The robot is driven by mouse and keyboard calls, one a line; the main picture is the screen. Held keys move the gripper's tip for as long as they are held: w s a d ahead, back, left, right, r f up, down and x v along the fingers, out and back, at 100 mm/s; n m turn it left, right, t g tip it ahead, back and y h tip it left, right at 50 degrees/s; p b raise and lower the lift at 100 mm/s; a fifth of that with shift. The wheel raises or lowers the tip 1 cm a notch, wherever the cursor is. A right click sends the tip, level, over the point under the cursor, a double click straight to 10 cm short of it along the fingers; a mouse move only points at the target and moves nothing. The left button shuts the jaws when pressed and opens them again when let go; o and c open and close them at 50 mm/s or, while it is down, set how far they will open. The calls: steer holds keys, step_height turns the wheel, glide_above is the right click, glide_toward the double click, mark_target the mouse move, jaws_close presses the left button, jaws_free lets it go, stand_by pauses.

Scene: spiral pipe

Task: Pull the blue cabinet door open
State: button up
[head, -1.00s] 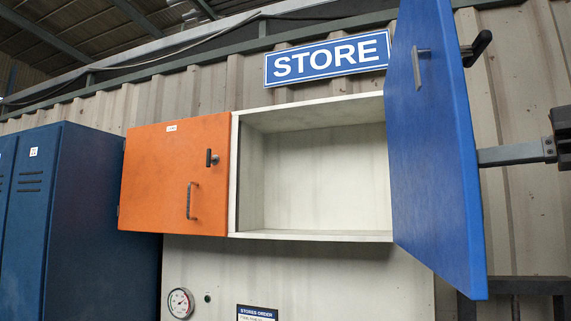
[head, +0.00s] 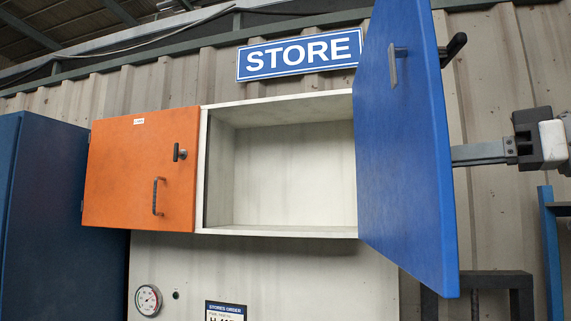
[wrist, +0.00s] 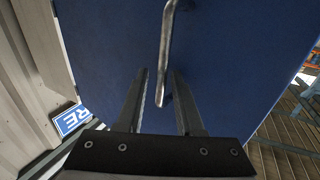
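The blue cabinet door (head: 405,160) stands swung out from the right side of the pale open cabinet (head: 280,235). It carries a metal bar handle (head: 392,68) and a black lever (head: 454,49) high up. My gripper (head: 485,152) comes in from the right in the head view, its fingertips hidden behind the door. In the wrist view the blue door (wrist: 100,45) fills most of the picture. My gripper (wrist: 159,72) has its two fingers apart there, with the lower part of a silver handle (wrist: 166,45) appearing between them. Contact cannot be told.
A closed orange door (head: 140,170) is left of the open compartment, which looks empty. A dark blue locker (head: 60,220) stands at far left. A STORE sign (head: 300,55) hangs above. A dark frame (head: 490,285) and a blue post (head: 550,250) stand at lower right.

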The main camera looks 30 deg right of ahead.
steer(key=shift+s, duration=0.15)
steer(key=p+v, duration=0.2)
steer(key=v, duration=1.5)
steer(key=shift+p, duration=0.35)
steer(key=shift+s+d+f, duration=0.1)
steer(key=shift+s, duration=0.05)
